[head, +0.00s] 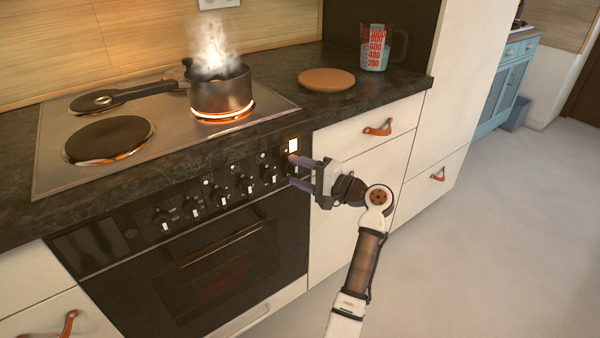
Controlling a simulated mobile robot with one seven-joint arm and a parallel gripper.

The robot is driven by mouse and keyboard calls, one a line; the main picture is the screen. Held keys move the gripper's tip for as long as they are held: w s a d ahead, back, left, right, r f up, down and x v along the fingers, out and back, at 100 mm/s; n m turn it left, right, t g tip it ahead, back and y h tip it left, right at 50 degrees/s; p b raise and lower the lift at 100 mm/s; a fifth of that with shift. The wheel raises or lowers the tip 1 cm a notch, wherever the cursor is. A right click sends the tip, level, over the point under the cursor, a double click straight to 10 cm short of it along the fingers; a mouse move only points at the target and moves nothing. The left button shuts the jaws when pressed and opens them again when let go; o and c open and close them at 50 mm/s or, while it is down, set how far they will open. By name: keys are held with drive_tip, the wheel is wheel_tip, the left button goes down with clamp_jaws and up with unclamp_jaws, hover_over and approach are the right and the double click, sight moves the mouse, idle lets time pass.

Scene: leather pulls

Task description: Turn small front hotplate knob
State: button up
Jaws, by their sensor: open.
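A row of several dark knobs with white marks runs along the oven's black control panel. Clear ones include a left knob (162,220), a middle knob (220,197) and a right-hand knob (270,176). I cannot tell which one serves the small front hotplate. My gripper (290,170) is open at the right end of the row, its two purplish fingers pointing left at the panel, one above the other. Whether a knob sits between the fingers is hard to see. A hotplate (222,118) glows orange under a steaming pot (221,93). The front left hotplate (108,138) has a glowing edge.
The pot's long black handle (145,90) reaches left across the cooktop. A round wooden board (326,79) and a measuring jug (376,48) stand on the dark counter. White drawers with leather pulls (378,128) are behind my arm. The floor at right is clear.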

drive_tip(key=v, duration=1.4)
drive_tip(key=shift+b, duration=0.3)
drive_tip(key=shift+a, duration=0.1)
